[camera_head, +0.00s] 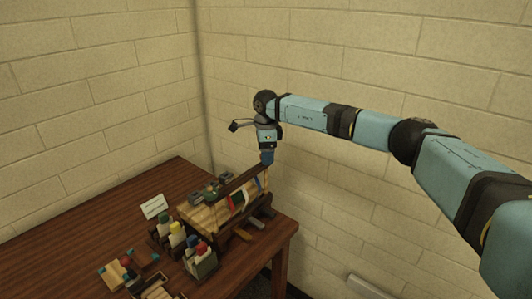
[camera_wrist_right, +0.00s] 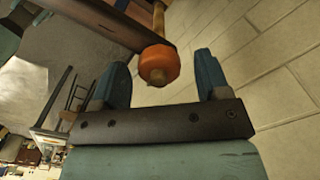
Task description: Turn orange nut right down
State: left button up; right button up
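The orange nut (camera_wrist_right: 159,64) is round and sits on a pale wooden rod (camera_wrist_right: 158,18) next to a dark wooden beam (camera_wrist_right: 105,20) in the right wrist view. My right gripper (camera_wrist_right: 161,60) is open, with a blue finger on each side of the nut and a visible gap to each. In the head view my right gripper (camera_head: 267,158) is at the right end of the wooden rack (camera_head: 203,217) on the table. The nut is hidden or too small to make out there. My left gripper is not in view.
The brown table (camera_head: 70,238) stands against pale block walls. Bottles with coloured caps in a holder (camera_head: 201,262), a white card (camera_head: 153,206) and small wooden pieces (camera_head: 118,274) are near the rack. The table's left part is clear.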

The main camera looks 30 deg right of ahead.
jog(key=shift+r, duration=0.3)
notch_tip(320, 180, up, 13)
jog(key=b, duration=0.1)
jog(key=shift+b, duration=0.35)
dwell(0.3)
